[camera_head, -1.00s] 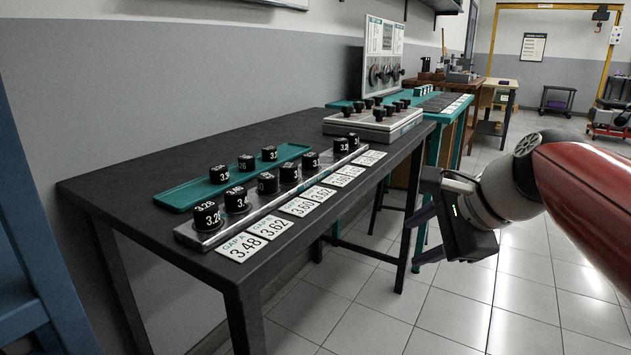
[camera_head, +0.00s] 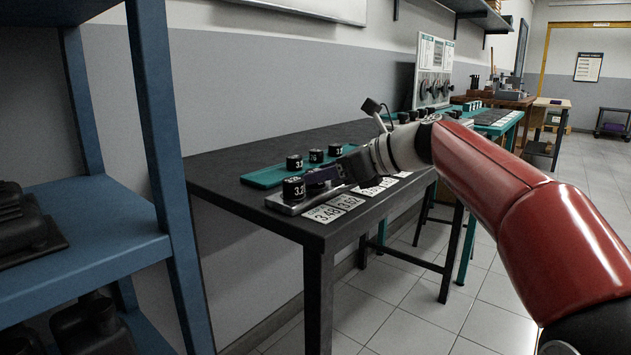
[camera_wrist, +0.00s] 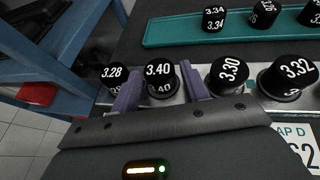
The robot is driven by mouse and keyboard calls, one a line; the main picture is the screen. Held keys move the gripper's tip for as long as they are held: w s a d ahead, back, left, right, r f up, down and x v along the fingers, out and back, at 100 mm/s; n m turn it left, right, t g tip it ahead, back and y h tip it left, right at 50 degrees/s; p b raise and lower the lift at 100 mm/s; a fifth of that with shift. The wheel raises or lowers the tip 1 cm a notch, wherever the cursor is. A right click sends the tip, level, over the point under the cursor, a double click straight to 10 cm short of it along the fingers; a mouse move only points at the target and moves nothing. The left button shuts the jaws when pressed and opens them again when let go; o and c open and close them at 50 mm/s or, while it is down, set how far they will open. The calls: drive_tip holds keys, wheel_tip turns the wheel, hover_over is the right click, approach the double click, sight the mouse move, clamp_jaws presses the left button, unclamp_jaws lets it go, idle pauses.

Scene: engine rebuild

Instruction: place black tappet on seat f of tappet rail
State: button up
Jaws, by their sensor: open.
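Several black tappets with white numbers stand upright on the grey tappet rail (camera_head: 288,208). In the wrist view, my gripper (camera_wrist: 160,68) is open, with its two purple fingers on either side of the tappet marked 3.40 (camera_wrist: 160,82). Whether the fingers touch it I cannot tell. The tappet marked 3.28 (camera_wrist: 114,76) stands to its left, and tappets 3.30 (camera_wrist: 229,74) and 3.32 (camera_wrist: 289,78) stand to its right. In the head view my gripper (camera_head: 312,178) is low over the rail's near end and hides much of it. Seat f cannot be made out.
A teal tray (camera_head: 262,179) with three more black tappets lies behind the rail. Number cards (camera_head: 335,208) lie in front of it on the dark table (camera_head: 225,175). A blue shelf (camera_head: 155,120) with dark parts stands close at the left.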

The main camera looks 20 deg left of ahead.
drive_tip(key=shift+x, duration=1.2)
drive_tip(key=c, duration=0.8)
drive_tip(key=shift+r, duration=0.1)
drive_tip(key=shift+c, duration=0.2)
